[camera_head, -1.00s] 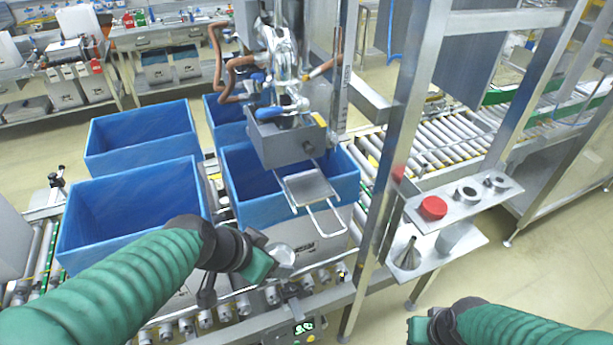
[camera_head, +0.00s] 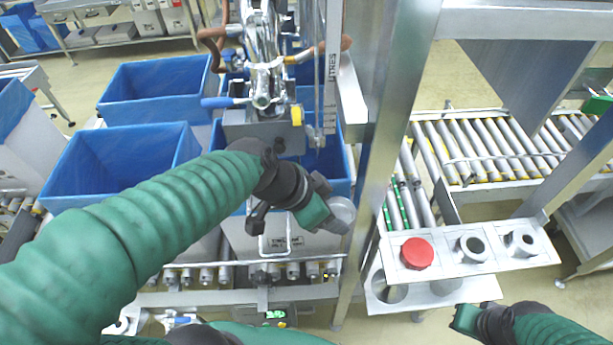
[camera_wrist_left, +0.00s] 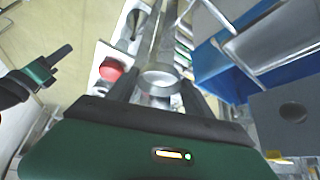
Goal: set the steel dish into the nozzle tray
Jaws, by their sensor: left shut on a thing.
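The steel dish (camera_head: 343,211) is a small round metal dish at the tip of my left gripper (camera_head: 330,214). My left gripper is shut on it; in the left wrist view the dish (camera_wrist_left: 160,82) sits between the fingertips. The nozzle tray is a metal plate with a wire frame under the filler head. In the head view my left arm hides most of it, and part of its wire shows left of the dish. The tray (camera_wrist_left: 268,42) also shows at upper right in the wrist view, apart from the dish. My right gripper (camera_head: 462,318) is low at right; its jaw opening is unclear.
A steel post (camera_head: 385,150) stands just right of the dish. A two-level shelf (camera_head: 445,262) beside it bears a red cap (camera_head: 417,253) and two metal rings.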

